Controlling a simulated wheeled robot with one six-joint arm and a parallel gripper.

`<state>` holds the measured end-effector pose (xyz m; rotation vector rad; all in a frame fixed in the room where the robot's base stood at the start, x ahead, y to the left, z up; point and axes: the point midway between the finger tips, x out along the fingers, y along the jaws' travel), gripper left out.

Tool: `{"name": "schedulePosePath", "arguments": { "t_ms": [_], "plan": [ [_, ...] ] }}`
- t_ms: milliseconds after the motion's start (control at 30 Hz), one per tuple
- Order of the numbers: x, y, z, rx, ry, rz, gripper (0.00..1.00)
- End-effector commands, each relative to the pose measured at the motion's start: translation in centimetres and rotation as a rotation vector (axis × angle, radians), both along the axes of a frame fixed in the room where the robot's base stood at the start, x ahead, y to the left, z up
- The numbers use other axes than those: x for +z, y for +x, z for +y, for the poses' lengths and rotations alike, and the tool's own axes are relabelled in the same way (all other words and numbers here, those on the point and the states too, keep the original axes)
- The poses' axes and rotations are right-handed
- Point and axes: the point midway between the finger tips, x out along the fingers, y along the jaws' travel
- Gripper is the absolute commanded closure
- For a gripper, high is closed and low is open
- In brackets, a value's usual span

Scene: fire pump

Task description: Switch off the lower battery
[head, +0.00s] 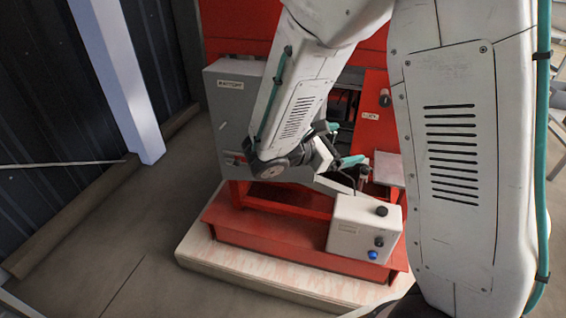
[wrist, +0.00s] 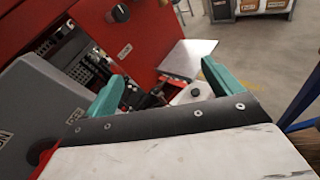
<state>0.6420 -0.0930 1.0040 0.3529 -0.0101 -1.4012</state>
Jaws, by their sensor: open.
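A red part (wrist: 45,158) there, possibly a switch handle, is mostly hidden behind my gripper. I cannot tell which switch is the lower battery's. My gripper (head: 338,146) is open and empty, in front of the unit to the right of the grey box. Its teal fingers (wrist: 163,75) are apart, with no visible grip on anything.
The red panel (head: 377,110) carries a black knob. A white box (head: 350,230) with black knobs and a blue button sits low at the front right. A pale post (head: 120,80) stands left; the floor (head: 130,240) there is clear.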

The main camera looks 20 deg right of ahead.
Motion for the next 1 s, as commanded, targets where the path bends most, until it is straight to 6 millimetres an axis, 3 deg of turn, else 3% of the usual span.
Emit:
{"name": "schedulePosePath", "arguments": {
  "t_ms": [100, 200, 400, 500, 667, 1000],
  "plan": [
    [-4.0, 4.1, 3.2, 0.226, -0.155, 0.126, 0.09],
    [-7.4, 6.7, 6.2, 0.406, -0.264, 0.209, 0.09],
    [-13.4, 9.2, 11.4, 0.681, -0.41, 0.317, 0.09],
    [-15.1, 9.6, 12.9, 0.755, -0.444, 0.341, 0.09],
    [-16.1, 10.3, 13.2, 0.794, -0.462, 0.354, 0.09],
    [-16.0, 14.5, 10.1, 0.79, -0.462, 0.353, 0.09]
  ]
}}
